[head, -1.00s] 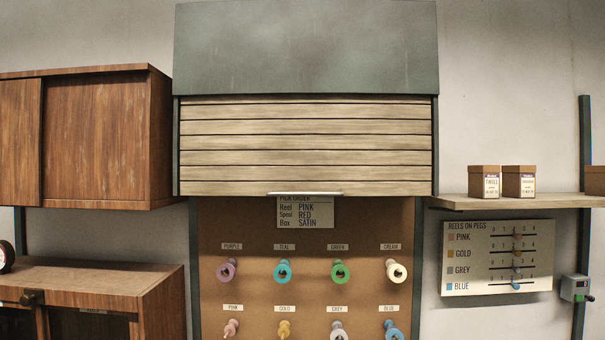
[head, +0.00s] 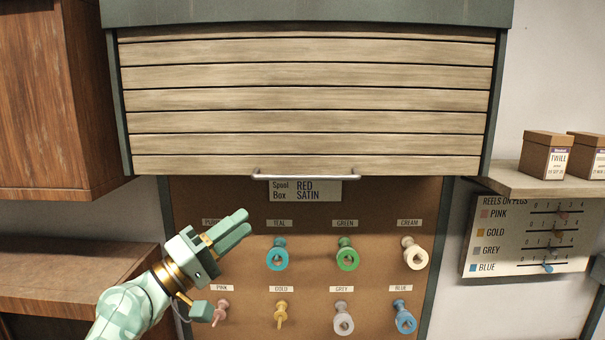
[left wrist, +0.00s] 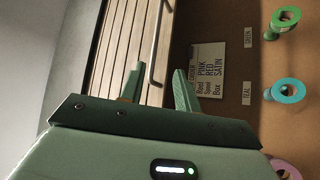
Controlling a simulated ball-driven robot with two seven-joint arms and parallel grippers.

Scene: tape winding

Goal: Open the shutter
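The shutter (head: 310,100) is a panel of pale wooden slats, down below a grey-green housing (head: 300,12). A thin metal bar handle (head: 310,177) runs along its bottom edge. My left gripper (head: 243,223) is open and empty, below and to the left of the handle, in front of the pegboard. In the left wrist view, the shutter slats (left wrist: 125,40) and the handle (left wrist: 156,50) lie beyond the spread fingers (left wrist: 158,78), not touching them. My right gripper is in neither view.
Below the shutter is a brown pegboard (head: 380,215) with coloured reels on pegs and an order card (head: 306,191). A wooden cabinet (head: 60,110) stands left. A shelf (head: 530,183) with cardboard boxes (head: 546,156) and a reel chart (head: 520,240) are right.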

